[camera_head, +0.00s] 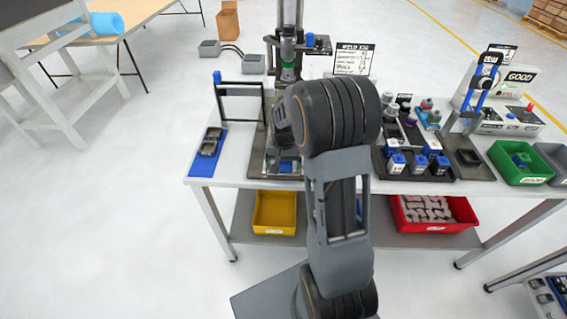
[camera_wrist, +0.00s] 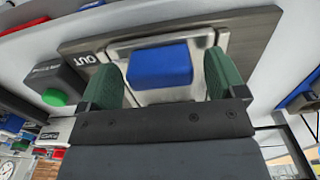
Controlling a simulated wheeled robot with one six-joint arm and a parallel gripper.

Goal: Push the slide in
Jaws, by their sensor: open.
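The slide (camera_wrist: 207,40) shows in the wrist view as a silver metal plate on a dark grey base (camera_wrist: 258,35) marked "OUT". A blue block (camera_wrist: 160,66) sits on the plate. My gripper (camera_wrist: 163,80) is open, with its green finger pads on either side of the block. A gap shows between the block and each pad. In the head view my dark arm stands in front of the station and hides most of the slide and my gripper. The press column (camera_head: 289,68) rises behind it.
A grey box with a green button (camera_wrist: 54,97) stands beside the base. On the table, a blue mat (camera_head: 203,167) with dark parts lies left, and a black tray of blue-and-white parts (camera_head: 418,172) lies right. Yellow (camera_head: 274,230) and red (camera_head: 434,228) bins sit below.

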